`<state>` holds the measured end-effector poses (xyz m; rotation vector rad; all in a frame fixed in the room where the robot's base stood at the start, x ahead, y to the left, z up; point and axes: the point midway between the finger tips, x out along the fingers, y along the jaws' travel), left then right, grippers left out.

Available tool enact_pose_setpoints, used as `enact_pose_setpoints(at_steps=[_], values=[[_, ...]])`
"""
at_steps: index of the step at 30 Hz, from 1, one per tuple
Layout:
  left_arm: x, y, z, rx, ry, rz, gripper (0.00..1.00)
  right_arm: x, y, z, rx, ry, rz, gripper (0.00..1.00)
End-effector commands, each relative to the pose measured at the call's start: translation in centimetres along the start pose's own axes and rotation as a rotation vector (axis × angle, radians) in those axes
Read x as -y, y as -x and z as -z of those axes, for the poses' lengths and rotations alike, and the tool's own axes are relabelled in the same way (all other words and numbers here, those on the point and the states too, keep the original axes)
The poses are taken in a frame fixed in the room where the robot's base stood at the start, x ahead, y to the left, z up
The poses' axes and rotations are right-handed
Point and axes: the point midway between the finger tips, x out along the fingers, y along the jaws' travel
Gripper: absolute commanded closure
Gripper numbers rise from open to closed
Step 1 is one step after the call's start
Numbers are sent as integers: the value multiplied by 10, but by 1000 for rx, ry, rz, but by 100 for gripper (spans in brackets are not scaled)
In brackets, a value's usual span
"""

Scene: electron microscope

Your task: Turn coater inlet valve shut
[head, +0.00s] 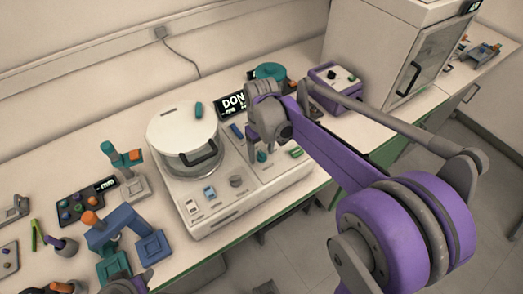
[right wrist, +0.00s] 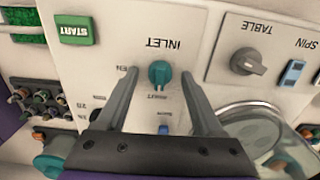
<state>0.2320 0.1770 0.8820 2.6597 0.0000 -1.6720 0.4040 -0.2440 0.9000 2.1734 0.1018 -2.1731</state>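The coater (head: 215,203) is a white machine on the bench with a round lidded chamber. Its inlet valve is a small teal knob (head: 262,156) on the front panel, right of the chamber. In the right wrist view the teal knob (right wrist: 159,73) sits under an upside-down INLET label, with its ridge close to upright in the picture. I cannot tell which mark it points to. My right gripper (right wrist: 160,76) is open, one finger on each side of the knob with clear gaps. In the head view my right gripper (head: 258,148) is over that panel.
A green START button (right wrist: 75,30) and a grey TABLE knob (right wrist: 246,62) flank the inlet knob. The chamber lid (head: 182,126) stands left of my right gripper. A purple box (head: 335,88) is behind. Several small devices crowd the bench at left.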

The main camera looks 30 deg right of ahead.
Motion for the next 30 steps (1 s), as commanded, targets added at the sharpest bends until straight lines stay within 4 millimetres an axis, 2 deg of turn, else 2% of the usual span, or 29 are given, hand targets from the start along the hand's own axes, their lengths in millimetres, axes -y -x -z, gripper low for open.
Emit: enact_pose_setpoints(at_steps=[7, 21, 25, 30], values=[[0, 1, 1, 0, 0, 0, 50, 0, 8, 0, 0, 0, 0, 31], [0, 8, 6, -4, 0, 0, 50, 0, 93, 0, 0, 0, 0, 31], [0, 8, 6, -4, 0, 0, 50, 0, 104, 0, 0, 0, 0, 31], [0, 8, 6, -4, 0, 0, 50, 0, 109, 0, 0, 0, 0, 31]])
